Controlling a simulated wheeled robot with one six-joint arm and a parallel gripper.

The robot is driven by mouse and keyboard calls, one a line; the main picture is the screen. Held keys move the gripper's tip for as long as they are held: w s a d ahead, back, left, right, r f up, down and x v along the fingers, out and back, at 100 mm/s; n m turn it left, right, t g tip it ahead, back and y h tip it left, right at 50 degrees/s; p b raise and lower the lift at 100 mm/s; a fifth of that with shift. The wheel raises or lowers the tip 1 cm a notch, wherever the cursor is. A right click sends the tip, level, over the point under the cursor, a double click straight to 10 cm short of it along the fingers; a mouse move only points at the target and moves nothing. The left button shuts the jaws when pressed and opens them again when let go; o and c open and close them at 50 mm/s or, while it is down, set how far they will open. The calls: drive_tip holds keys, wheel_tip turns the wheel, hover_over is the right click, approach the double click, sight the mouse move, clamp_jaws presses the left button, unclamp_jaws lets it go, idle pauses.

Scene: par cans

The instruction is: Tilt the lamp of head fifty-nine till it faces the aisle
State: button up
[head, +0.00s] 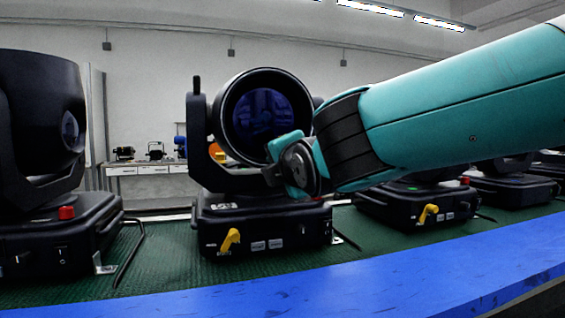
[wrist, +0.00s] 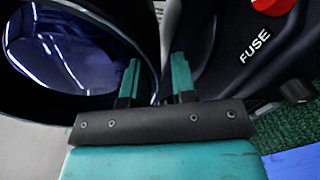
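A black moving-head lamp with a round blue-glass lens (head: 262,115) stands in the middle of the head view, its lens facing roughly toward me. Its yoke and base (head: 262,228) are black, with a yellow lever (head: 229,240) on the base. No head number is readable. My gripper (head: 285,165) is at the lens's lower right rim and hides part of it. In the wrist view, its two teal fingers (wrist: 156,78) are apart, with the lamp's black rim (wrist: 145,35) near and behind them. The lens (wrist: 70,50) fills the upper left. Contact with the rim is unclear.
Another lamp (head: 45,130) stands at the left, with a red knob on its base. More bases (head: 420,205) stand at the right, partly behind my arm. The lamps rest on a green mat (head: 170,265) with a blue front edge (head: 300,295). A bench (head: 150,170) stands behind.

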drive_tip(key=shift+o, duration=0.7)
drive_tip(key=shift+a, duration=0.15)
drive_tip(key=shift+r, duration=0.1)
drive_tip(key=shift+s+r, duration=0.1)
drive_tip(key=shift+s, duration=0.25)
drive_tip(key=v, duration=1.6)
drive_tip(key=shift+s+d, duration=0.2)
drive_tip(key=shift+s, duration=0.15)
drive_tip(key=shift+s, duration=0.1)
